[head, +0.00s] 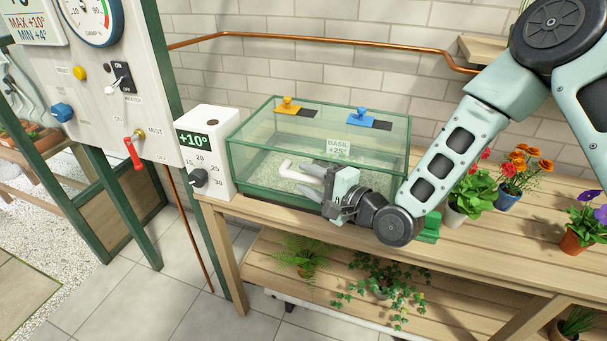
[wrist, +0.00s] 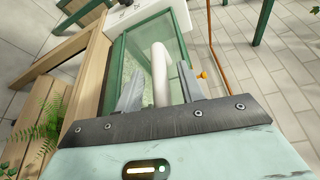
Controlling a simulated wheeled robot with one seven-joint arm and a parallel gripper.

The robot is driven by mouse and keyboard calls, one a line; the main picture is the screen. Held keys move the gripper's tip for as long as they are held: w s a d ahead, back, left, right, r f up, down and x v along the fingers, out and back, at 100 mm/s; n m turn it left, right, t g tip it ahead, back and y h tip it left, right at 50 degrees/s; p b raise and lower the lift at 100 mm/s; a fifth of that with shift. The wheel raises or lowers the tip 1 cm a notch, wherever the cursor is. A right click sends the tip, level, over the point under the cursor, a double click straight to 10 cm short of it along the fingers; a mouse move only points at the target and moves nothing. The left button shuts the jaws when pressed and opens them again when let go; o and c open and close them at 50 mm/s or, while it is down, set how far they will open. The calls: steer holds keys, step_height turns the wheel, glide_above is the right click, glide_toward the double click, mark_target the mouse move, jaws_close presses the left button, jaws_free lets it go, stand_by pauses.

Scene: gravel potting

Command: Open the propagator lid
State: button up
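The propagator (head: 235,172) is a glass box with a green frame on the bench. Its glass lid (head: 275,123) lies flat on top and looks closed. My gripper (head: 309,179) is at the front of the box. In the wrist view its fingers (wrist: 160,92) are apart, one on each side of the handle, with narrow gaps. The handle's near end is hidden by my gripper.
A white thermostat box (head: 206,150) reading +10° stands left of the propagator. A green block (head: 429,228) lies on the bench right of my wrist. Potted flowers (head: 470,190) stand further right. Ferns and ivy (head: 385,280) sit on the lower shelf. A copper pipe (head: 330,39) runs along the wall.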

steer(key=shift+x, duration=0.95)
